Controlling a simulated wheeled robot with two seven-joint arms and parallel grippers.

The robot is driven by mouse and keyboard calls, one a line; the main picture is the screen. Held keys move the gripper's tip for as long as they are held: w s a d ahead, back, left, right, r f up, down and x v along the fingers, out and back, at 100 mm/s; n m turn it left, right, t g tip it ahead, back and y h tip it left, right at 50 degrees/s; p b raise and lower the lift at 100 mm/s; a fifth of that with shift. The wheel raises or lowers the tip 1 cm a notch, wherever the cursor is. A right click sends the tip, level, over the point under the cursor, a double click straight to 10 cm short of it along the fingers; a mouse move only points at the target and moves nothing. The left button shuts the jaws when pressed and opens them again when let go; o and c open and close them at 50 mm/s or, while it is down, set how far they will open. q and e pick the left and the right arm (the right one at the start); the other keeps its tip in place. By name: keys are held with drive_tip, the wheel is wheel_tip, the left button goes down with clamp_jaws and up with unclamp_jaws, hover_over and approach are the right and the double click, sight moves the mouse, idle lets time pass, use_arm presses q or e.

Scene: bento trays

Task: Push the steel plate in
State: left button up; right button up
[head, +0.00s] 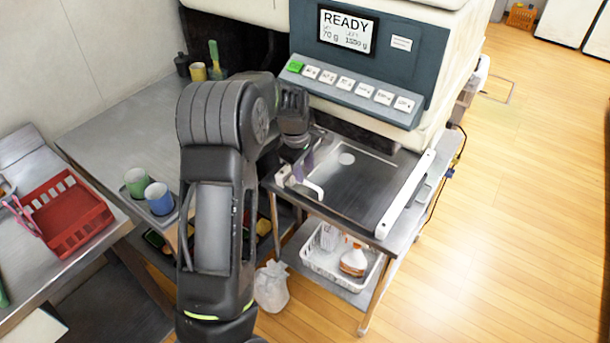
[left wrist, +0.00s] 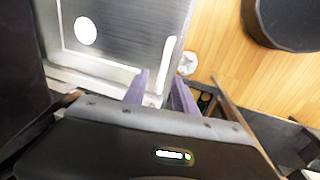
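The steel plate (head: 372,184) is a grey metal sheet with a pale round spot, sticking out below the machine's panel. White rails edge it, and a white curved handle piece (head: 313,188) is at its left front. The plate also fills the upper left of the left wrist view (left wrist: 125,38). My left gripper (head: 308,163) is at the plate's left side; its purple fingers (left wrist: 160,92) stand apart, with a white part showing between or behind them. I cannot tell whether they touch it. My right gripper is not in view.
The machine (head: 335,65) stands over the plate, its screen reading READY. A white basket (head: 318,262) sits on the shelf below. Green and blue cups (head: 160,197) stand on a tray at left, near a red basket (head: 70,212). The wooden floor at right is clear.

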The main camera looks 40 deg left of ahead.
use_arm(q)
drive_tip(key=r, duration=0.4)
drive_tip(key=shift+s+r, duration=0.25)
drive_tip(key=shift+s, duration=0.15)
drive_tip(key=shift+s, duration=0.1)
